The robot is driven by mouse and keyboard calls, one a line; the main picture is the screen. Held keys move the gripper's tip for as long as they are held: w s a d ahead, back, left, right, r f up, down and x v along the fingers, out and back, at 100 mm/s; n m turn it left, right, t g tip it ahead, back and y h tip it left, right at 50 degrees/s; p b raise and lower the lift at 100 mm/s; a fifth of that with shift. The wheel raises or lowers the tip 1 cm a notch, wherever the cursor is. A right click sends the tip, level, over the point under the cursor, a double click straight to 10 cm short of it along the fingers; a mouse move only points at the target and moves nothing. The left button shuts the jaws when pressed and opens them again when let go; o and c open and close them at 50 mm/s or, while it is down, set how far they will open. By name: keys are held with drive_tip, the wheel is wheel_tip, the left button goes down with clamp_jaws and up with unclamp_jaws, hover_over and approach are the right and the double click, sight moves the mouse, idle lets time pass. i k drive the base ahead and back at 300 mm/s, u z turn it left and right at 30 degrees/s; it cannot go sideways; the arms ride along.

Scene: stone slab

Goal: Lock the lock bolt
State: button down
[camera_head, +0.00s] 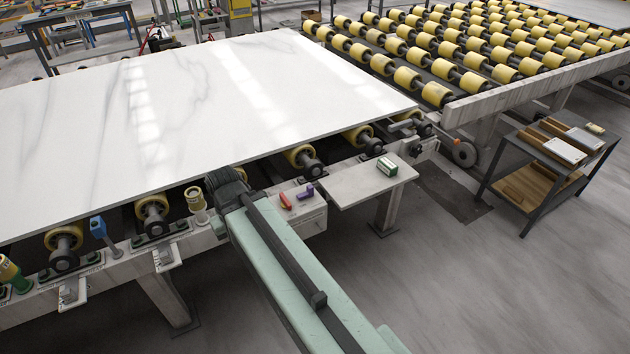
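I cannot tell for certain which part is the lock bolt. Candidates on the roller frame's front rail are a blue-handled fitting (98,228), a yellowish knob (196,198) and two small metal brackets (72,291) and (166,256). My pale green arm reaches up from the bottom centre to the front rail and ends in a dark ribbed part beside the slab's edge. The arm covers part of the rail. My gripper's fingers do not show.
A white stone slab (200,95) lies on the rollers. A side shelf (350,184) holds a green-and-white box (387,167). A dark cart (545,165) stands right; floor between is clear.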

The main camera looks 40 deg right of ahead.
sight(310, 192)
drive_tip(key=u, duration=0.05)
drive_tip(key=i, duration=0.95)
drive_tip(key=z, duration=0.1)
